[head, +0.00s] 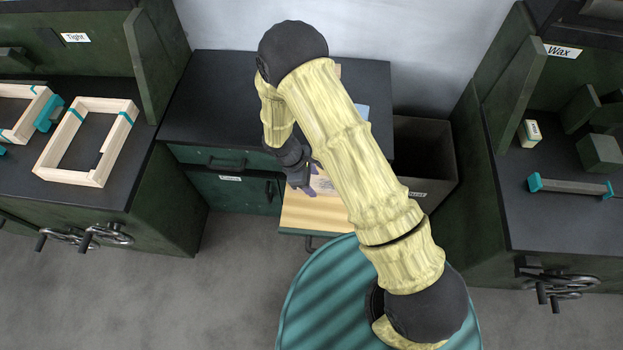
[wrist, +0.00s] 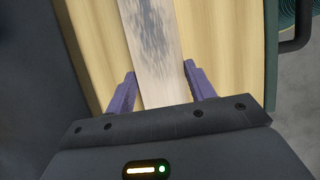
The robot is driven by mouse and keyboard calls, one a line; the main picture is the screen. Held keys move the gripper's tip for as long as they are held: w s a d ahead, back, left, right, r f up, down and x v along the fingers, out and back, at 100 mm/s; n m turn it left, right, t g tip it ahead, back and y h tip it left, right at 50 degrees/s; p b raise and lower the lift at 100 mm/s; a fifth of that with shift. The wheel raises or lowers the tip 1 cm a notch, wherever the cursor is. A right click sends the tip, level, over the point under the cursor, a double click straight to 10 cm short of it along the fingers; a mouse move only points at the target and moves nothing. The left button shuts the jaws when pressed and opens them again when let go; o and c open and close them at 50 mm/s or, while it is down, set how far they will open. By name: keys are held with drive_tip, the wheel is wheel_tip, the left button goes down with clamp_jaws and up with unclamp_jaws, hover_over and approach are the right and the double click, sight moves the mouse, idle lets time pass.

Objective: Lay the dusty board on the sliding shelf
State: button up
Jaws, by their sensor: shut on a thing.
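The dusty board (wrist: 152,50) is a pale plank with grey smudges, seen between the purple fingers of my gripper (wrist: 160,80). My gripper is shut on it. In the head view my gripper (head: 303,186) is over the pulled-out sliding shelf, and a pale part of the board (head: 326,186) shows beside the fingers. The sliding shelf (head: 305,216) has a light wood top and juts from the green cabinet; the wood also fills the wrist view (wrist: 226,50) beneath the board. My arm hides part of the shelf and board. I cannot tell whether the board touches the shelf.
A dark bench top (head: 215,110) lies behind the shelf. An open grey bin (head: 425,150) stands to its right. On the left bench (head: 140,165) is a pale wooden frame (head: 88,140). The right bench (head: 560,220) holds a clamp bar (head: 570,187) and blocks.

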drive_tip(key=o, duration=1.1)
drive_tip(key=shift+r+p, duration=2.95)
drive_tip(key=shift+r, duration=1.05)
